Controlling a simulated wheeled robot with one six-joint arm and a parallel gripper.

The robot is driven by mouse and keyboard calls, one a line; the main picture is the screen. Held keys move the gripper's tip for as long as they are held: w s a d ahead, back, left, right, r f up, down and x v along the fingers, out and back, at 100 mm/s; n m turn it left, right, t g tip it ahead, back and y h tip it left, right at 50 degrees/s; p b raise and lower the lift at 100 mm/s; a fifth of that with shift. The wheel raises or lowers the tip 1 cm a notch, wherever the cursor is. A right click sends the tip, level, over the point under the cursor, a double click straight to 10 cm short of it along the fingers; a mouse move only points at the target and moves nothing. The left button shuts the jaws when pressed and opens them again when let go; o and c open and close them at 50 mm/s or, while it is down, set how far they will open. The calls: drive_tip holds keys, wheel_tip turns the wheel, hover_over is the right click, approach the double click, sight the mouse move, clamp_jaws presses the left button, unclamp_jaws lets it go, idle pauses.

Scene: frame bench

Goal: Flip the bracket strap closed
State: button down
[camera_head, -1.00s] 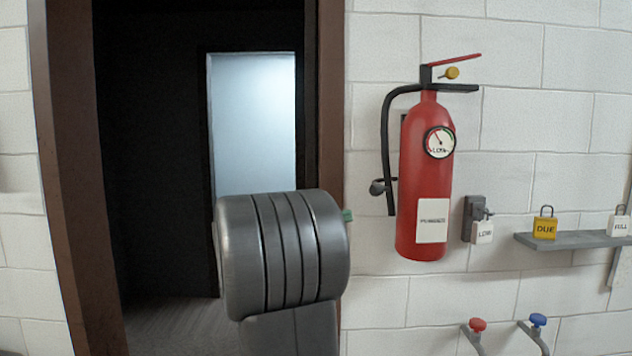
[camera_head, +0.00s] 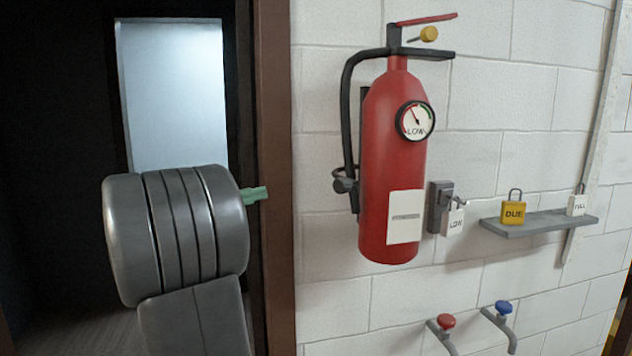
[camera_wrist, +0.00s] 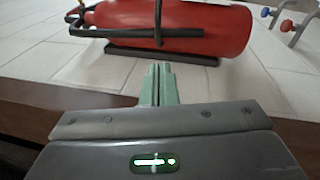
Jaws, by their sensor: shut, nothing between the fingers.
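A red fire extinguisher (camera_head: 385,170) hangs upright on the white block wall, with a black hose on its left side. A dark bracket part (camera_head: 345,185) sits at its left edge, near the hose end. In the wrist view the extinguisher (camera_wrist: 215,30) lies sideways across the top, and a dark bar, apparently the strap (camera_wrist: 158,18), stands out across it, not wrapped around the body. My gripper (camera_head: 256,194) is left of the extinguisher, in front of the door frame, apart from it. In the wrist view its green fingers (camera_wrist: 158,82) are together and empty, pointing toward the strap.
A brown door frame (camera_head: 276,200) stands left of the extinguisher. To its right are a grey wall fitting (camera_head: 439,205) with a white LOW tag (camera_head: 453,222), and a shelf (camera_head: 540,226) with a yellow DUE padlock (camera_head: 512,210). Red (camera_head: 446,321) and blue (camera_head: 502,307) taps are below.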

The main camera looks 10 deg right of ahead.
drive_tip(key=s+p+x, duration=0.1)
drive_tip(key=p+x, duration=0.1)
drive_tip(key=x, duration=1.1)
drive_tip(key=shift+s+p, duration=0.4)
drive_tip(key=shift+s, duration=0.45)
drive_tip(key=shift+d+r, duration=0.1)
drive_tip(key=shift+d, duration=0.05)
